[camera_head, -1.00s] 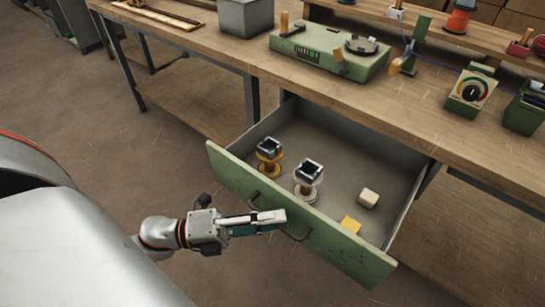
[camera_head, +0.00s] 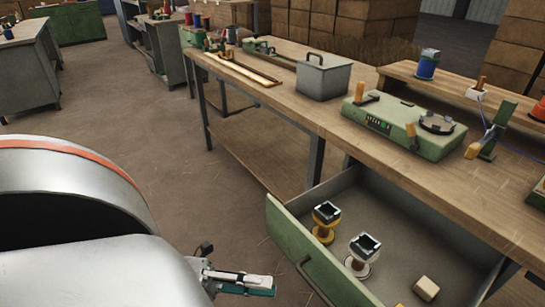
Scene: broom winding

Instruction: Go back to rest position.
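My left gripper (camera_head: 258,285) is low in the picture, just left of the open drawer (camera_head: 283,235) and apart from its dark handle (camera_head: 312,282). I see it side-on, with a pale strip above a teal one, and nothing shows in it; I cannot tell whether its fingers are parted. My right gripper is out of view. The green-fronted drawer holds a yellow spool piece (camera_head: 323,235) and a white-and-brown one (camera_head: 358,268), both with dark square tops. A cream block (camera_head: 426,288) lies beside them.
The wooden workbench (camera_head: 320,115) carries a grey lidded box (camera_head: 323,80) and a green machine (camera_head: 395,122). A small shelf (camera_head: 425,83) stands on it, with a blue spool (camera_head: 427,65). The floor (camera_head: 130,110) left of the bench is clear.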

